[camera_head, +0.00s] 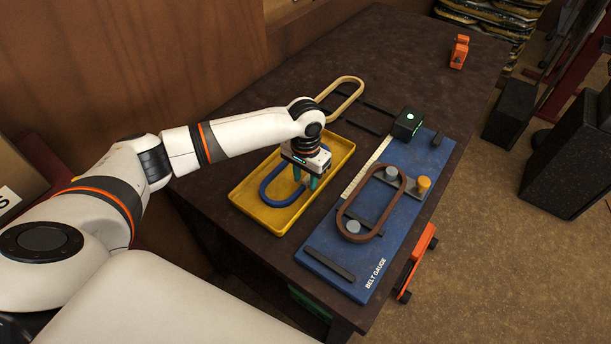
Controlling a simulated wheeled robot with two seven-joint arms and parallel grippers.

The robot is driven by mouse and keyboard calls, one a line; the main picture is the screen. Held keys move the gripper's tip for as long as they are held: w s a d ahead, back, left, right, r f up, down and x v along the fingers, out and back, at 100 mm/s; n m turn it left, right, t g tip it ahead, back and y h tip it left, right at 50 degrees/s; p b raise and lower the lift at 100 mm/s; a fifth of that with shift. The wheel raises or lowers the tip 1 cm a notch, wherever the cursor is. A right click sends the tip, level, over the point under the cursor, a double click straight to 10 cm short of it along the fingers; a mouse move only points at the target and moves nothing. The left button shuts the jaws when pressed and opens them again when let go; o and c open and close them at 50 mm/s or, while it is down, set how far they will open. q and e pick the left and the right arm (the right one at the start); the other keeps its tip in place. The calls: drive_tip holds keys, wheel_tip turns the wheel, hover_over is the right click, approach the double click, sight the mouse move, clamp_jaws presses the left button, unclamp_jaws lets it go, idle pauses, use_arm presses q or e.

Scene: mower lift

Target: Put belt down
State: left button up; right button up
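A blue belt loop (267,191) lies in the yellow tray (243,211), or very close to its floor. My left gripper (306,183) points down over the tray at the right side of the blue loop. Its two teal fingers stand apart with a gap between them, and the loop's right side is partly hidden by them. A brown belt loop (341,218) lies around the round posts of the blue belt gauge board (322,249). A tan belt loop (353,83) lies behind the tray, partly hidden by my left wrist. My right gripper is not in view.
A black box with a green light (407,123) stands at the gauge's far end. An orange clamp-like object (459,51) sits at the table's far right. An orange tool (419,257) is at the table's right edge. The table's far middle is clear.

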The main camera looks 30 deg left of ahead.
use_arm(q)
wheel_tip(320, 180, up, 12)
drive_tip(key=b, duration=0.1)
idle(0.4)
drive_tip(key=shift+r, duration=0.15)
